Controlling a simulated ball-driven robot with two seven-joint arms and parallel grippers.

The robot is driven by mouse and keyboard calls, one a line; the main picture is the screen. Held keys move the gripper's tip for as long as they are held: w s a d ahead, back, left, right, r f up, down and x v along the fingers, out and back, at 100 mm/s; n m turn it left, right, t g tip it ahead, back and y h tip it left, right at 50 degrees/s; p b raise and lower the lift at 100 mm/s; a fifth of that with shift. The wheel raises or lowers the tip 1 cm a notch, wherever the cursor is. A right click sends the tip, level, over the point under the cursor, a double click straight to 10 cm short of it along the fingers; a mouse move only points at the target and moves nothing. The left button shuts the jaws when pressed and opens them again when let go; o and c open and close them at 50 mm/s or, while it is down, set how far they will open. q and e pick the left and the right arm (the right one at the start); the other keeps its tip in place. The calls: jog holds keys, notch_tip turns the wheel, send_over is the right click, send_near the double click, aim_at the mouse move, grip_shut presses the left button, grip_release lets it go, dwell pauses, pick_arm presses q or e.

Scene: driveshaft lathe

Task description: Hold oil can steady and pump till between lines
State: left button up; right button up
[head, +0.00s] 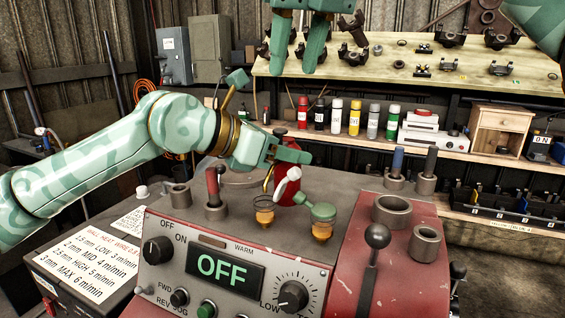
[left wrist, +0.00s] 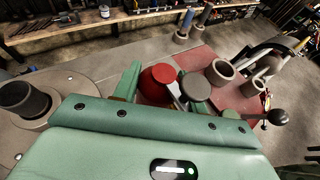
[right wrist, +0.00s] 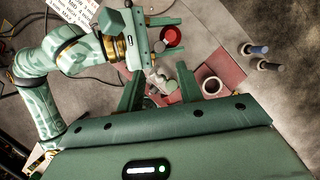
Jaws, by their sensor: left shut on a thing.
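The red oil can (head: 287,190) stands on top of the red and grey lathe housing, behind the oil cups. My left gripper (head: 288,156) is shut on its upper part; the red top also shows in the left wrist view (left wrist: 158,84) and the right wrist view (right wrist: 172,37). A pale spout or lever (head: 289,181) is in front of the can. One amber oil cup (head: 264,212) is at the left; another (head: 322,231) sits under a green lid (head: 322,212). Their level lines are too small to read. My right gripper (head: 298,45) is open and empty, high above the lathe.
The lathe panel (head: 222,269) reads OFF. A black-knobbed lever (head: 377,237), a red-handled tool (head: 213,185) and grey cylindrical holders (head: 392,210) rise from the housing. Shelves with bottles (head: 354,117) stand behind. The air between my right gripper and the can is clear.

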jog(key=shift+c, duration=0.3)
jog(key=shift+w+f, duration=0.1)
jog(key=shift+f, duration=0.1)
jog(key=c, duration=0.5)
jog(key=shift+w+d+f+g+y, duration=0.25)
jog(key=shift+w+d+f+y, duration=0.1)
jog(key=shift+d+f, duration=0.15)
jog(key=shift+w+d+f+g+y, duration=0.25)
jog(key=shift+d+f+y, duration=0.15)
jog(key=shift+d, duration=0.15)
grip_shut()
jog(key=d+r+m+y, duration=0.2)
jog(key=m, duration=1.2)
jog(key=s+d+r+m+t+y, duration=0.1)
jog(key=d+r+m+y, duration=0.1)
jog(key=m, duration=1.3)
jog(key=shift+s+r+y, duration=0.15)
jog(key=shift+r+y, duration=0.2)
jog(key=shift+r, duration=0.1)
